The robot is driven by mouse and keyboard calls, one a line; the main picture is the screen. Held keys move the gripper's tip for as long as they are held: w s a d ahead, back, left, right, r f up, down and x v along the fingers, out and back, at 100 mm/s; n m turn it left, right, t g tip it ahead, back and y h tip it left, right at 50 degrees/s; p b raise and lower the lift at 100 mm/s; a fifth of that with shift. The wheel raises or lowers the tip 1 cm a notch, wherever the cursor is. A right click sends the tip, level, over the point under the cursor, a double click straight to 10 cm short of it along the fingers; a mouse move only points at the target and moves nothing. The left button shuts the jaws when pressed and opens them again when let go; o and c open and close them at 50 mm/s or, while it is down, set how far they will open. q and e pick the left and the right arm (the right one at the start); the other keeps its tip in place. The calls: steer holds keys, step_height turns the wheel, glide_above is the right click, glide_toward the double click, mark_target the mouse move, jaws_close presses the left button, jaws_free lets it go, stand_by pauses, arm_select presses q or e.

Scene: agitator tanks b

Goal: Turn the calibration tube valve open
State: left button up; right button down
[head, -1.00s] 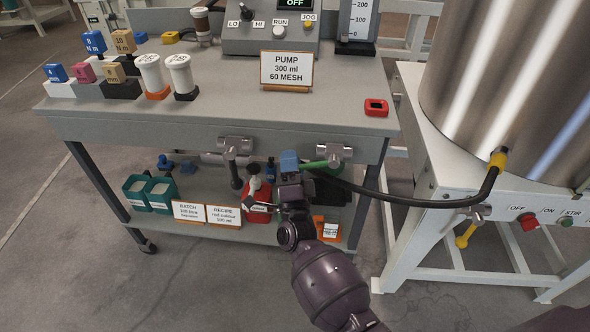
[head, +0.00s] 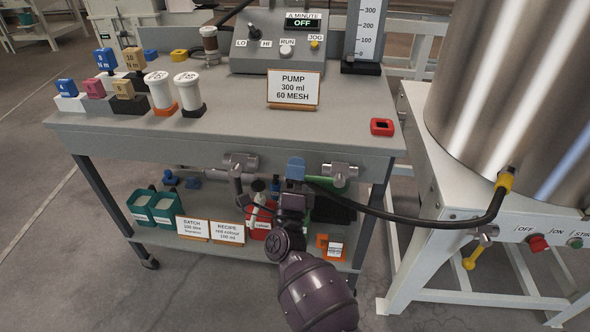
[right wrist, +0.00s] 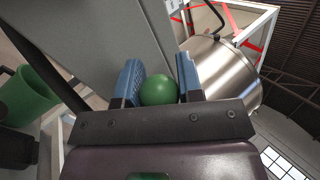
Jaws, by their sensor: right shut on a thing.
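The valve body (head: 340,172) is a metal fitting under the front edge of the cart top, at its right end. Its green handle shows as a round green knob (right wrist: 158,90) in the right wrist view. My right gripper (head: 295,168) is shut on this handle, with a blue finger on each side of the knob. In the head view the gripper and the black hose hide most of the handle, so its exact angle is unclear. The graduated tube (head: 367,30) stands at the back right of the cart top. My left gripper is not in view.
A second metal valve (head: 240,161) sits left of the gripper. A black hose (head: 400,214) runs close by to the steel tank (head: 500,90). Bottles and signs stand on the lower shelf. The cart top's front middle is clear.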

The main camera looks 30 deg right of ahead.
steer(key=shift+r, duration=0.2)
steer(key=c, duration=0.8)
jaws_free()
steer(key=shift+o, duration=0.2)
steer(key=shift+f, duration=0.1)
steer(key=shift+f, duration=0.1)
